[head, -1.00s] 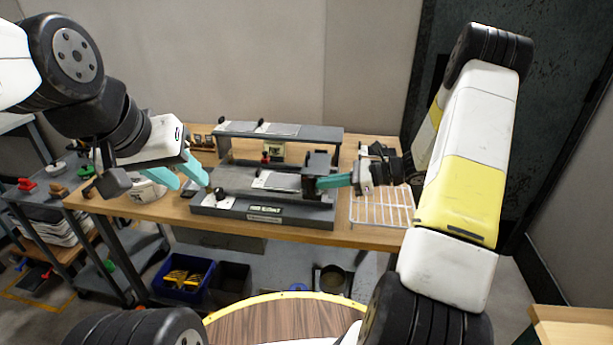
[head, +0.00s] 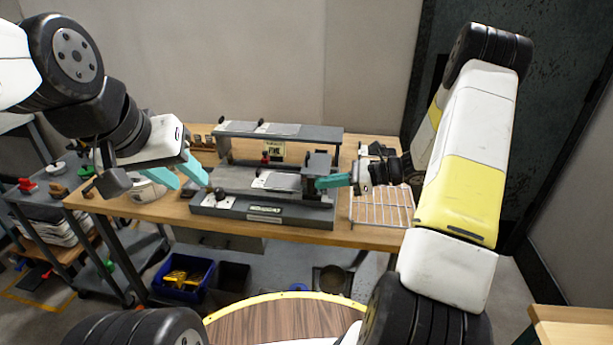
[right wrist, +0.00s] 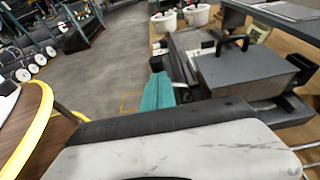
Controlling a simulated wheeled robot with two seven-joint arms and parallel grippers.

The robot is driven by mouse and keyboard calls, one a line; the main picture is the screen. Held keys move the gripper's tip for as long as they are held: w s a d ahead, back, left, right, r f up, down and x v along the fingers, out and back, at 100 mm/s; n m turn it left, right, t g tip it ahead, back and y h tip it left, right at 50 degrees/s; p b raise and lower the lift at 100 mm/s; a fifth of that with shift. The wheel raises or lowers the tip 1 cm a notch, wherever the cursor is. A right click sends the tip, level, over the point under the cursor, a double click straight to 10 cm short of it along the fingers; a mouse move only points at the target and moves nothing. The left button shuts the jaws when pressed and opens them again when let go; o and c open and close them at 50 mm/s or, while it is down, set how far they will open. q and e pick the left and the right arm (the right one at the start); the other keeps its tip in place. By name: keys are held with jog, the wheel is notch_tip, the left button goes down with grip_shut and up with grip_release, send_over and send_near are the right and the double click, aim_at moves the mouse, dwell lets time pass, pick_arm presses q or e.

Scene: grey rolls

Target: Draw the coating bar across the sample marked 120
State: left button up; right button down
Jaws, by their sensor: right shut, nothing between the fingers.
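The coating device (head: 210,207) is a long grey bed on the wooden bench in the head view. A pale sample sheet (head: 275,181) lies on it; its marking is too small to read. A dark block with a black handle (head: 318,163), perhaps the coating bar's carriage, sits at the bed's right end. It shows large in the right wrist view (right wrist: 245,75). My right gripper (head: 322,183) is shut and empty, at the front right side of the block; its teal fingers show in the right wrist view (right wrist: 158,92). My left gripper (head: 185,180) is open and empty near the bed's left end.
A grey raised shelf (head: 320,132) with pale sheets stands behind the bed. A white wire rack (head: 382,208) lies right of it. A white tub (head: 147,190) stands left, partly behind my left gripper. A blue bin (head: 185,290) sits below the bench.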

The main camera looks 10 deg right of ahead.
jog(key=shift+w+a, duration=1.1)
jog(key=shift+a, duration=2.75)
jog(key=shift+w+a, duration=1.1)
jog(key=shift+a, duration=2.75)
jog(key=d, duration=0.2)
jog(key=s+d, duration=0.1)
jog(key=d, duration=0.1)
jog(key=s+r+n+g+h, duration=0.2)
jog(key=s+r+n+g, duration=0.1)
jog(key=s+r+n, duration=0.45)
jog(key=s+d+r+n+t+h, duration=0.2)
jog(key=s+d+r+n+h, duration=0.3)
jog(key=s, duration=0.5)
jog(key=s+d+r+n+t+h, duration=0.3)
jog(key=s+d+r+n, duration=0.3)
jog(key=s+r+n, duration=0.3)
jog(key=shift+s+d+h, duration=0.3)
jog(key=shift+s+h, duration=0.6)
jog(key=shift+s, duration=0.05)
